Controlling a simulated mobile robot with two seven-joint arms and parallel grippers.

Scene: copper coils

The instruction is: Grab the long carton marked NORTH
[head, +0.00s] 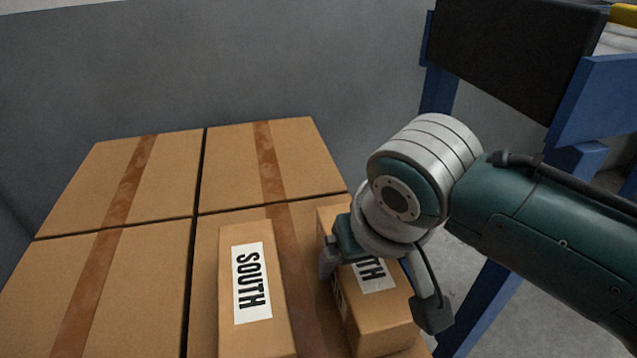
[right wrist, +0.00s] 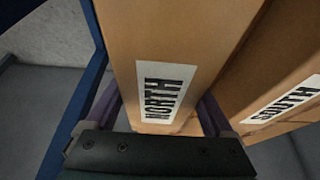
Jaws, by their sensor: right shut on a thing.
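The long carton marked NORTH (right wrist: 180,45) stretches away between the fingers in the right wrist view, its white label facing the camera. In the head view the same carton (head: 378,318) lies on the large boxes, its label partly covered by my right gripper, so only "TH" shows. My right gripper (head: 370,285) is shut on this carton, with one finger on each side; the fingers also show in the right wrist view (right wrist: 165,112). A long carton marked SOUTH (head: 258,335) lies to the left of it, with a gap between them. My left gripper is not in view.
Several large taped boxes (head: 90,270) form a flat surface under the long cartons, with clear tops at the left and back. A grey wall (head: 220,65) stands behind. A blue frame with a dark panel (head: 500,50) stands at the right.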

